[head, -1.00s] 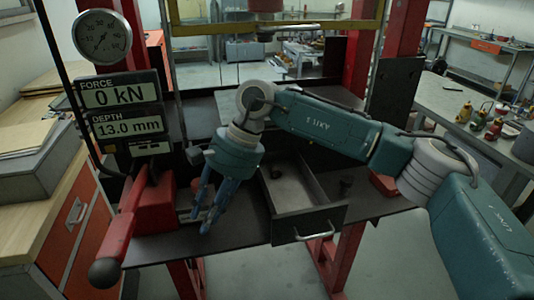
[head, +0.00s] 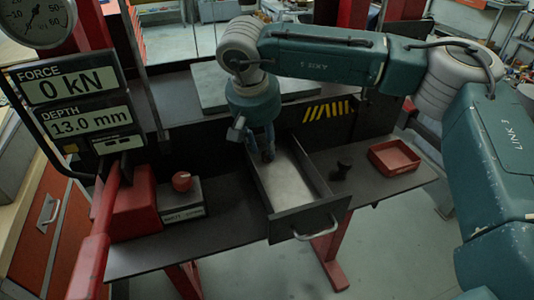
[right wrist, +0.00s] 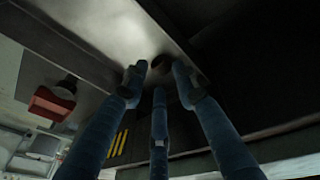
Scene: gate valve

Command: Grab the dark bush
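My right gripper (head: 262,150) points down into the back of the open drawer (head: 310,221). Its blue fingers are spread apart in the right wrist view (right wrist: 158,82). A dark round piece (right wrist: 162,64), which looks like the dark bush, lies on the drawer floor just beyond the fingertips and between them. I cannot tell whether a finger touches it. In the head view the fingers mostly hide it. Another small dark piece (head: 341,170) stands on the bench between the drawer and the red tray; it also shows in the right wrist view (right wrist: 68,85). My left gripper is out of view.
The red tray (head: 395,157) sits at the bench's right. A box with a red button (head: 182,182) stands left of the drawer. The red lever (head: 92,255) and the force and depth display (head: 75,100) are at far left. The drawer walls stand close around my right fingers.

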